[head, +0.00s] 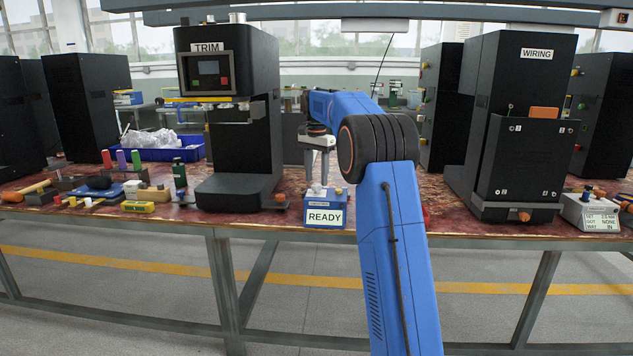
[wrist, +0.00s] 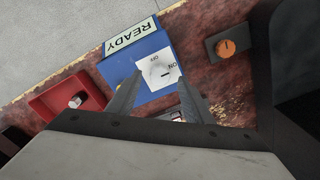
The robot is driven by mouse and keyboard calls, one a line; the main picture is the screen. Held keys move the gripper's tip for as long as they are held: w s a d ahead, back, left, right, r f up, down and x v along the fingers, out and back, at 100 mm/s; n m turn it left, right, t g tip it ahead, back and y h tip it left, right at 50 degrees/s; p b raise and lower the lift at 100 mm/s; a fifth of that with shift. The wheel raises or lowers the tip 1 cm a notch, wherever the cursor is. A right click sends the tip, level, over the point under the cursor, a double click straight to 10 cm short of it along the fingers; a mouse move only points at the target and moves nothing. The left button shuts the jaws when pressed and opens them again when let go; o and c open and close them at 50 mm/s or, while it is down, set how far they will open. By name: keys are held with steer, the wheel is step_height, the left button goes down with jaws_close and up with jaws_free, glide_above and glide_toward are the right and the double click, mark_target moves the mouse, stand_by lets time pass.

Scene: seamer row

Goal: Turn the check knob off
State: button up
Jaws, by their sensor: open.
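A blue box (head: 315,219) with a READY sign stands at the front edge of the bench, and it also shows in the wrist view (wrist: 120,68). Its white plate (wrist: 148,88) is marked OFF and ON. A pale round knob (wrist: 157,69) sits on the plate; a short dark mark lies near its edge on the ON side, but I cannot tell its setting surely. My gripper (head: 318,180) points down just above the box. In the wrist view my gripper (wrist: 158,88) is open, with its fingers apart on either side of the plate and nothing between them.
The black TRIM machine (head: 258,90) stands left of my gripper, with an orange knob on a dark block (wrist: 232,56) near the box. The black WIRING machine (head: 530,75) stands to the right.

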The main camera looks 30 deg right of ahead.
steer(key=shift+f, duration=0.95)
steer(key=c, duration=1)
